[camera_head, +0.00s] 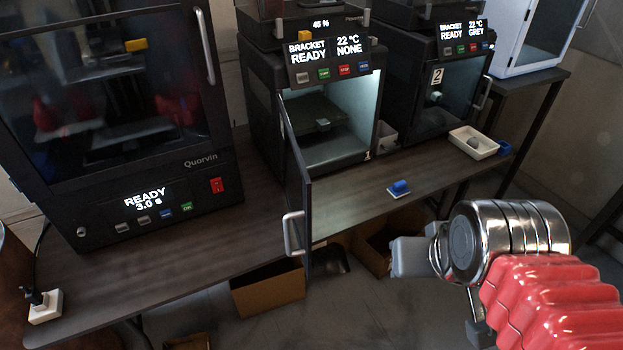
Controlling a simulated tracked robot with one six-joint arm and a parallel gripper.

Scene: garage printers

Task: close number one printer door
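The number one printer (257,88) stands in the middle of the bench, with a small "1" at its lower front corner. Its display reads BRACKET READY, 22 °C, NONE. Its door (299,190) stands wide open, hinged on the left and swung out towards me past the bench's front edge. A silver handle (293,234) sits low on the door. The lit chamber with its build plate (316,118) shows. My gripper (400,257) is right of the door, apart from it, in front of the bench. Its fingers are partly hidden and their opening is unclear.
A larger Quorvin machine (110,160) stands left. The number two printer (432,95) stands right, its door seemingly shut. A blue item on a white pad (398,188) and a white tray (474,142) lie on the bench (225,215). Cardboard boxes (268,288) sit below.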

